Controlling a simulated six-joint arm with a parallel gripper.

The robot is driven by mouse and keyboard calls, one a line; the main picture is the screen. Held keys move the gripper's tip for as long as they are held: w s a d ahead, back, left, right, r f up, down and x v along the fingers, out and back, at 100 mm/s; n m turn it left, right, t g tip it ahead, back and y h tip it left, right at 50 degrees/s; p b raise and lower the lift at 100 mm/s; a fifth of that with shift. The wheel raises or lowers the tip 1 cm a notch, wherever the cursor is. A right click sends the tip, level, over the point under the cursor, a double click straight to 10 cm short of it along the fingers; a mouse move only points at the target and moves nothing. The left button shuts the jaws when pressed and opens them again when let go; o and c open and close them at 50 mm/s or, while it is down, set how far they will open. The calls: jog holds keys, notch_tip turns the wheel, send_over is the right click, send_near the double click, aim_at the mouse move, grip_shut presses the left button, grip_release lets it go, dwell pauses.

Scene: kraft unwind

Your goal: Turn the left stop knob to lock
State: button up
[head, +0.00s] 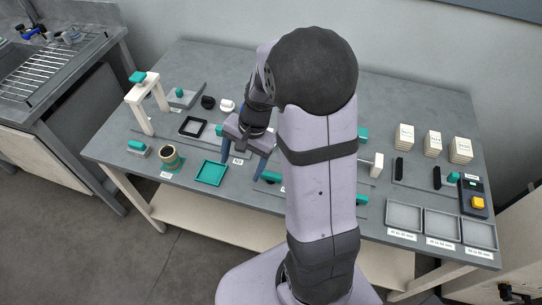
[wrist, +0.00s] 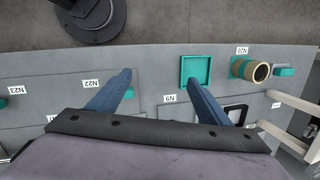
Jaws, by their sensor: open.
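My gripper (head: 243,163) is open, its two blue fingers apart and pointing down over the middle of the bench. In the wrist view the open gripper (wrist: 160,82) has only grey bench surface and a label between its fingertips. I cannot tell which teal part is the left stop knob. Teal parts show at the small block (head: 138,146) at the left front, beside the right finger (head: 271,177), and right of my arm (head: 361,200). In the wrist view a teal part (wrist: 129,93) is partly hidden behind the left finger. My arm hides the bench centre.
A teal square tray (head: 210,173) lies just left of my gripper, with a brown roll (head: 170,157) beyond it. A white arch (head: 148,100) stands at the left. White stacks (head: 433,144), grey trays (head: 441,225) and a yellow button (head: 478,203) are at the right.

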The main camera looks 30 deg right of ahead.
aim_at(271, 174)
jog(key=d+h, duration=0.1)
jog(key=d, duration=0.1)
jog(key=s+d+n, duration=0.1)
jog(key=d, duration=0.2)
jog(key=s+d+r+g+h, duration=0.1)
jog(key=d, duration=0.2)
jog(key=shift+s+n+h, duration=0.2)
jog(key=shift+n+h, duration=0.1)
jog(key=shift+n, duration=0.1)
jog(key=shift+a+f+p, duration=0.1)
jog(key=shift+f+p, duration=0.65)
jog(key=shift+f, duration=2.95)
jog(key=c, duration=1)
